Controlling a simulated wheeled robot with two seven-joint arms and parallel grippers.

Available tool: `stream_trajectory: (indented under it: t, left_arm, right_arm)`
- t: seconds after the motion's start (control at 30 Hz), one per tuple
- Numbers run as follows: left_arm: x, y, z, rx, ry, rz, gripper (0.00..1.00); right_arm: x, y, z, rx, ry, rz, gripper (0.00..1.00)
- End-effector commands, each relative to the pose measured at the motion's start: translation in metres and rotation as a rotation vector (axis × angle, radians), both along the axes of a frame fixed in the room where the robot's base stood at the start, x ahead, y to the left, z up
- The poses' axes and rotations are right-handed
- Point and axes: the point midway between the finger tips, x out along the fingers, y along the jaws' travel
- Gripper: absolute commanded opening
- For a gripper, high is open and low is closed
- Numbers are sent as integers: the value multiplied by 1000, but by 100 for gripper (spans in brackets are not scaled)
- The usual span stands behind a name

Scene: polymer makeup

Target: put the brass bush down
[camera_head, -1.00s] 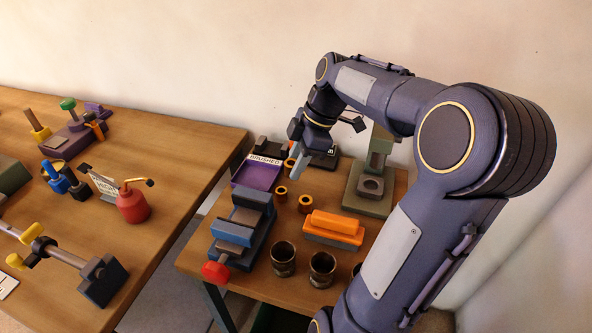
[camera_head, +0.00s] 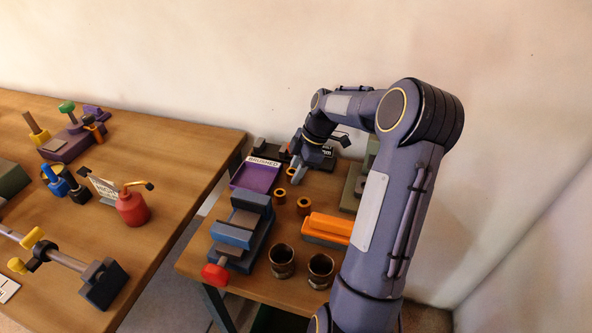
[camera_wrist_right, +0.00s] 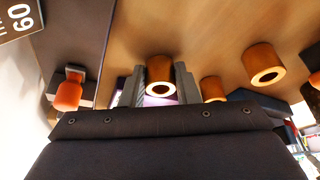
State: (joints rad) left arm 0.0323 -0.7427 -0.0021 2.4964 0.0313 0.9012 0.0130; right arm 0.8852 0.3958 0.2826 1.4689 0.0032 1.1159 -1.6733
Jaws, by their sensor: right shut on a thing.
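My right gripper (camera_head: 296,174) is low over the back of the smaller table, just right of the purple tray (camera_head: 255,176) labelled BRUSHED. In the right wrist view its two grey fingers (camera_wrist_right: 159,88) are shut on a brass bush (camera_wrist_right: 160,70), a short ring with a dark hole. Whether this bush touches the table cannot be told. Two more bushes, (camera_head: 279,196) and (camera_head: 304,206), stand on the table in front of the gripper. They also show right of the fingers in the right wrist view, (camera_wrist_right: 263,63) and (camera_wrist_right: 212,88). My left gripper is out of view.
A blue vice (camera_head: 241,232) with a red knob stands at the left edge. An orange-topped block (camera_head: 328,228) and two metal cups, (camera_head: 282,260) and (camera_head: 320,270), are nearer. A green stand (camera_head: 352,188) is at right. A red oil can (camera_head: 132,207) stands on the larger table.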

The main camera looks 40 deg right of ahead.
Motion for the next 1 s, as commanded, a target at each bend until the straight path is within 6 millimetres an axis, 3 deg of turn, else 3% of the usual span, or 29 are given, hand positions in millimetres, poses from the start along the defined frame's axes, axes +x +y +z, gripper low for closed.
stream_trajectory:
  t: [0.3,0.33,0.5,0.77,1.0]
  left_arm:
    - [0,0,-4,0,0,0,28]
    - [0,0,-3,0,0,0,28]
    - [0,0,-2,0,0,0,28]
    - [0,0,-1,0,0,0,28]
    - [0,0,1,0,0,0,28]
  right_arm:
    - [0,0,-4,0,-1,0,2]
    - [0,0,-3,0,-1,0,31]
    - [0,0,-2,0,-1,0,50]
    - [0,0,-1,0,-1,0,50]
    - [-4,-9,26,-3,-4,-3,50]
